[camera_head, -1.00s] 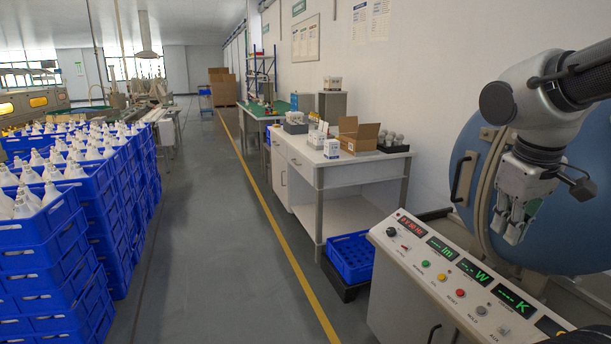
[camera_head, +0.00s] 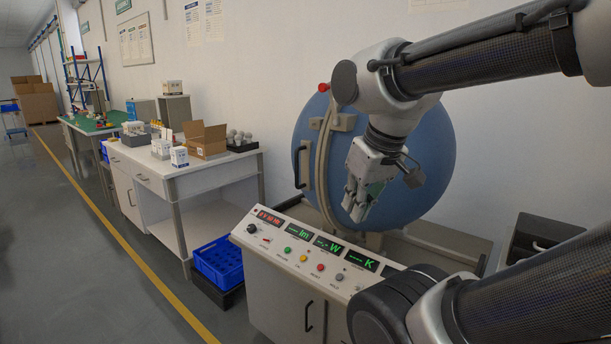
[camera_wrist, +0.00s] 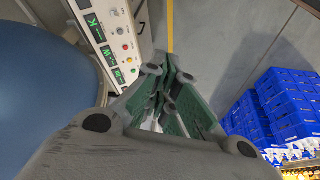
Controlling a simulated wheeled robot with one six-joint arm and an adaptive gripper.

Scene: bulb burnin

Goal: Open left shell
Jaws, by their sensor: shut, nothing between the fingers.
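The large blue sphere (camera_head: 428,150) stands behind the control console (camera_head: 300,258). A beige rim band (camera_head: 322,170) runs down its left part, and a dark handle (camera_head: 301,167) sits on the shell left of the band. The shell looks closed. My gripper (camera_head: 358,213) hangs in front of the sphere, right of the band and handle, above the console's rear edge. It is shut and empty, apart from the handle. In the wrist view the shut fingers (camera_wrist: 160,105) point toward the floor, with the blue sphere (camera_wrist: 40,85) at left.
The console top has buttons and green displays. A white bench (camera_head: 175,180) with boxes and bulbs stands at left, with a blue crate (camera_head: 220,262) on the floor beside the console. The aisle at left is clear. Blue crates (camera_wrist: 285,110) show in the wrist view.

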